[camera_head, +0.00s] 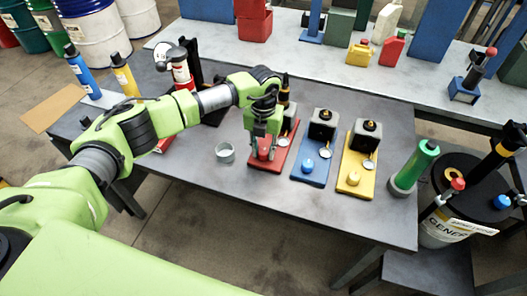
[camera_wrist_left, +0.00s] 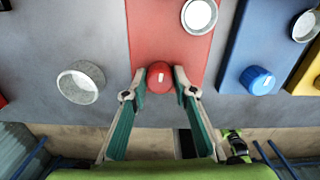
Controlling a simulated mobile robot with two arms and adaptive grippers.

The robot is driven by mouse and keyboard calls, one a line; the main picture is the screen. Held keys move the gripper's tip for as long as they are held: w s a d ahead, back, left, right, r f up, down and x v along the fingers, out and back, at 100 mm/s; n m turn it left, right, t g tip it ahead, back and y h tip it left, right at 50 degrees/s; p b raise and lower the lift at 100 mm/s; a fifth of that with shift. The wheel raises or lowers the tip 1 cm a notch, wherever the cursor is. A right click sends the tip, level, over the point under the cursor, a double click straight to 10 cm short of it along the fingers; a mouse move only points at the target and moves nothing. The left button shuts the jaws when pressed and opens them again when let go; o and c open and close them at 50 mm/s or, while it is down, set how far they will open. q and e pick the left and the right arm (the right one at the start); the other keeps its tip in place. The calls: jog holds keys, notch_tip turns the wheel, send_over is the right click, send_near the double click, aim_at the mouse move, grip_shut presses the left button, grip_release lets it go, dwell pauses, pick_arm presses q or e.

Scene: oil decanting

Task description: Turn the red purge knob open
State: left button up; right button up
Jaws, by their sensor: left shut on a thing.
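The red purge knob (camera_wrist_left: 160,77) sits on the red base plate (camera_wrist_left: 160,22) and shows between my left fingertips in the left wrist view. A small white mark is visible on its top. My left gripper (camera_wrist_left: 160,84) is shut on the knob, one finger on each side. My right gripper is not in view.
A blue plate with a blue knob (camera_head: 308,165) and a yellow plate with a yellow knob (camera_head: 353,178) stand to the right. A grey ring-shaped cup (camera_head: 225,152) stands to the left. A green cylinder (camera_head: 416,164) is near the table's right end. The front table area is clear.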

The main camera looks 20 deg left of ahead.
aim_at(264, 151)
pick_arm(q)
jog(key=m+b, duration=0.8)
jog(key=b, duration=0.1)
jog(key=shift+f+m, duration=0.2)
jog(key=shift+m, duration=0.2)
jog(key=m+b, duration=0.3)
jog(key=m, duration=0.1)
jog(key=shift+r, duration=0.1)
jog(key=shift+r+m+b, duration=0.15)
jog(key=shift+m+b, duration=1)
jog(key=shift+m, duration=0.85)
jog(key=o, duration=1.1)
notch_tip(264, 151, up, 12)
jog(key=shift+r, duration=0.1)
